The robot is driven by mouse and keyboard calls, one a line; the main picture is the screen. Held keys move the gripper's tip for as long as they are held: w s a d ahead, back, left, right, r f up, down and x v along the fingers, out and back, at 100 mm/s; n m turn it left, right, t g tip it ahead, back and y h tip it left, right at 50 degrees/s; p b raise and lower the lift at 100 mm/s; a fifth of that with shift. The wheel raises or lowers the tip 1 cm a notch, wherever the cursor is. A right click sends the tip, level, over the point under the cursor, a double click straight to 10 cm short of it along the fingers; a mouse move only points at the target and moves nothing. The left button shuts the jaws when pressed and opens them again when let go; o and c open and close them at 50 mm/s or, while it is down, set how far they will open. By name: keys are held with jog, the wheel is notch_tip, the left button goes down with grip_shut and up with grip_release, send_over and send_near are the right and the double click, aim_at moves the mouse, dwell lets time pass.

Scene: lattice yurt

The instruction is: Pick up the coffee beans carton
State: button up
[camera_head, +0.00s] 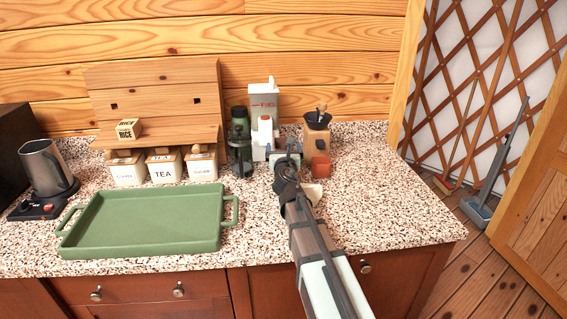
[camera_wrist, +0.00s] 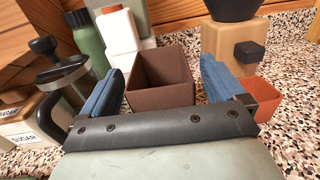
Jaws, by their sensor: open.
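My gripper (camera_head: 287,163) reaches over the counter toward the back, and in the wrist view its two blue fingers (camera_wrist: 160,92) are open. A dark brown square box (camera_wrist: 163,82) stands between and just beyond the fingers. Its top looks open and no label shows, so I cannot tell for certain that it is the coffee beans carton. It appears apart from the right finger; contact on the left cannot be told. My arm mostly hides it in the head view. A tall pale carton (camera_head: 263,98) with red lettering stands at the back.
An orange cup (camera_head: 320,166) is close right of my gripper, before a wooden grinder (camera_head: 316,139). A French press (camera_head: 241,155), green bottle (camera_head: 240,118) and white bottle (camera_head: 264,132) crowd the left. A green tray (camera_head: 146,221) lies front left. The right counter is clear.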

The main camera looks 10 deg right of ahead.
jog(key=w, duration=0.2)
jog(key=shift+w+d, duration=0.1)
jog(key=shift+w, duration=0.2)
jog(key=c, duration=1.7)
jog(key=shift+r, duration=0.15)
notch_tip(320, 180, up, 10)
jog(key=shift+f, duration=0.1)
